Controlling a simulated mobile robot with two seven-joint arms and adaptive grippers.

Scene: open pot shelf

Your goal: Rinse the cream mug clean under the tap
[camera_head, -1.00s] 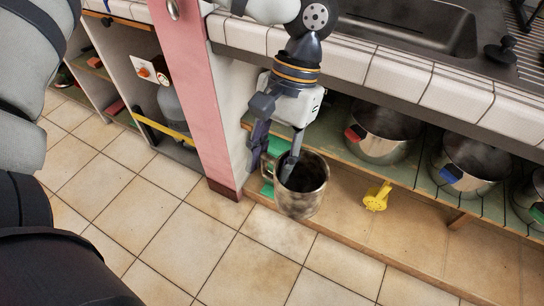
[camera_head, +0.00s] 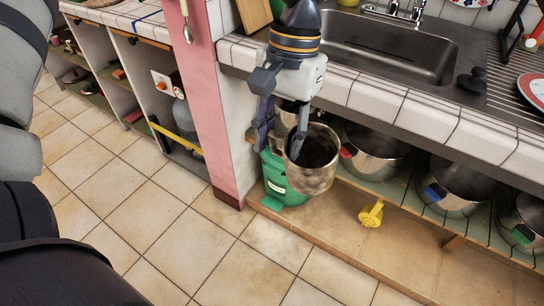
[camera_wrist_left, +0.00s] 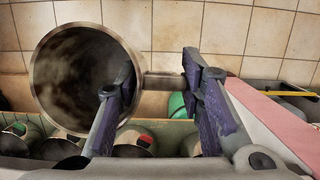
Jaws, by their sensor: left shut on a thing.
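The cream mug (camera_head: 322,181) hangs in front of the open pot shelf, below the counter edge, with brown-grey smudges on its outside. My left gripper (camera_head: 281,146) is shut on it. In the left wrist view the mug (camera_wrist_left: 45,82) has its round mouth toward the camera and a dark, blotchy inside. One finger of the gripper (camera_wrist_left: 158,76) overlaps the mouth, the other is at the handle's outer side; the exact contact is hidden. The tap (camera_head: 405,13) stands behind the sink (camera_head: 385,48), up and right of the mug. My right gripper is not in view.
The tiled counter edge (camera_head: 375,97) lies between the mug and the sink. Several steel pots (camera_head: 452,187) stand on the shelf to the right. A green bucket (camera_head: 283,182) is behind the mug, a yellow object (camera_head: 371,214) lower right. A pink post (camera_head: 203,100) is left.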

